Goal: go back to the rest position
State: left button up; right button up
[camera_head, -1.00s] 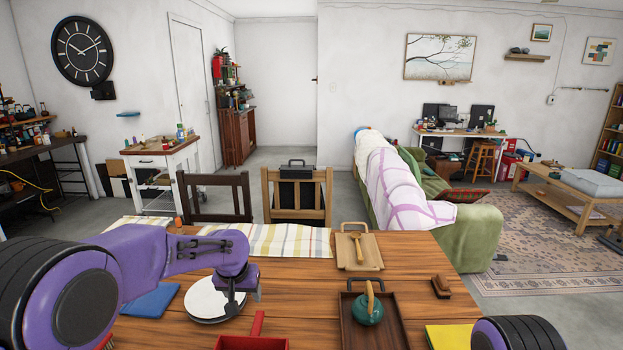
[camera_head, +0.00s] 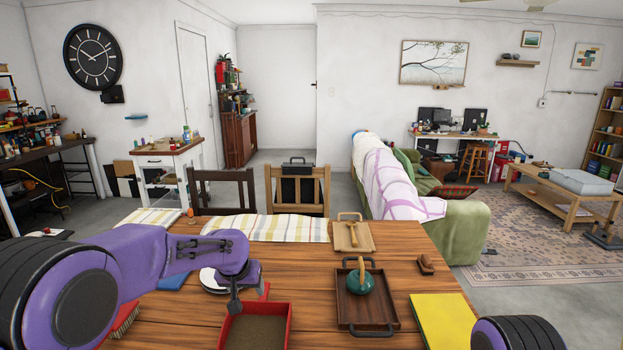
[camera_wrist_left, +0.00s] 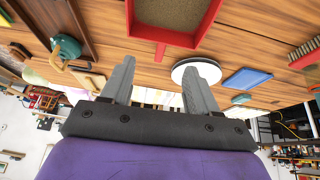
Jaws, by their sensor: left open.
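My left gripper (camera_head: 236,302) hangs over the wooden table (camera_head: 300,268), in front of the far edge of a red tray-like pan (camera_head: 255,333) in the head view. In the left wrist view, its two grey fingers (camera_wrist_left: 160,80) are spread apart with nothing between them. The purple left forearm partly hides a white disc (camera_head: 208,281); the disc shows better in the left wrist view (camera_wrist_left: 197,70). My right gripper is out of view; only a dark rounded part of my right arm shows at the bottom right.
A wooden board (camera_head: 365,244) and a checked cloth (camera_head: 280,229) lie farther back. Chairs stand behind the table, and a green sofa (camera_head: 462,234) stands at right.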

pick_arm(q)
jog(key=s+a+f+n+t+y+b, duration=0.1)
jog(key=s+a+f+n+b, duration=0.15)
jog(key=s+f, duration=0.4)
jog(key=s+a+f+n+t+b, duration=0.1)
jog(key=s+a+f, duration=0.25)
jog(key=f, duration=0.65)
jog(key=s+a+f+n+t+y+b, duration=0.1)
jog(key=s+a+f+n, duration=0.1)
jog(key=s+f, duration=0.55)
jog(key=s+a+f+g+b, duration=0.1)
jog(key=s+a+f, duration=0.1)
jog(key=s+f, duration=0.3)
jog(key=s+a+f+n+g+y+b, duration=0.1)
jog(key=s+f, duration=0.3)
jog(key=s, duration=0.9)
jog(key=s+a+f+g+b, duration=0.3)
jog(key=s+f, duration=0.2)
jog(key=s, duration=0.4)
jog(key=shift+s+f+n+y, duration=0.25)
jog(key=shift+f+n+y, duration=0.05)
jog(key=shift+n+y, duration=0.1)
